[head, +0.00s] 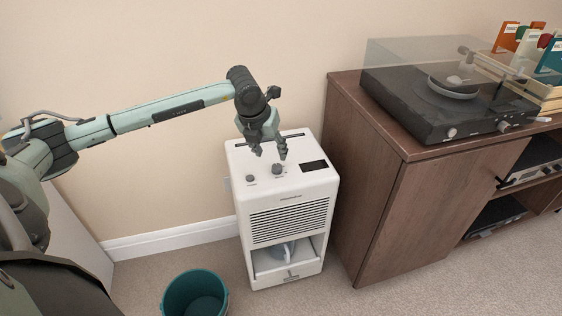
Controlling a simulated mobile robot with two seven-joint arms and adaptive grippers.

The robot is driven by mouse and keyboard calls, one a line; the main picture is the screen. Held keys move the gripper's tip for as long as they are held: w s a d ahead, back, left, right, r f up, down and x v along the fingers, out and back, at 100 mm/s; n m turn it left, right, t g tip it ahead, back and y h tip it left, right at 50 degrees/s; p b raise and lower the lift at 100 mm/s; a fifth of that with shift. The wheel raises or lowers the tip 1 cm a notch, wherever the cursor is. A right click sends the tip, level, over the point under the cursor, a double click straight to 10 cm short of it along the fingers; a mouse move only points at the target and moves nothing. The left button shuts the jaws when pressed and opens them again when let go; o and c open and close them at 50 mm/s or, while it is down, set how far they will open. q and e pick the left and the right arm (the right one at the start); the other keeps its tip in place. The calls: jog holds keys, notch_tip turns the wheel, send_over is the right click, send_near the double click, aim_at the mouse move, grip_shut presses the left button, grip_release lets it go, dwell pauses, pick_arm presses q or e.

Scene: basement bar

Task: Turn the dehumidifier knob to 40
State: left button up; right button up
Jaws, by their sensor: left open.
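A white dehumidifier (290,192) stands on the carpet against the wall, left of a wooden cabinet. Its top carries a small dark knob (250,178) at the left, a larger dark knob (278,169) near the middle and a dark display (314,166) at the right. The numbers around the knobs are too small to read. My left gripper (270,156) comes in from the left and points down over the top, open, with its fingertips just above and behind the larger knob. Whether a finger touches the knob I cannot tell. My right gripper is not in view.
A teal bucket (195,296) stands on the carpet in front. The wooden cabinet (385,190) stands close on the right, with a turntable (440,100) and a crate of records (535,85) on top. Bare wall lies behind the arm.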

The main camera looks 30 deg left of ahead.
aim_at(276, 167)
pick_arm(q)
jog(key=x, duration=0.7)
jog(key=shift+f, duration=0.3)
jog(key=shift+d, duration=0.1)
grip_shut()
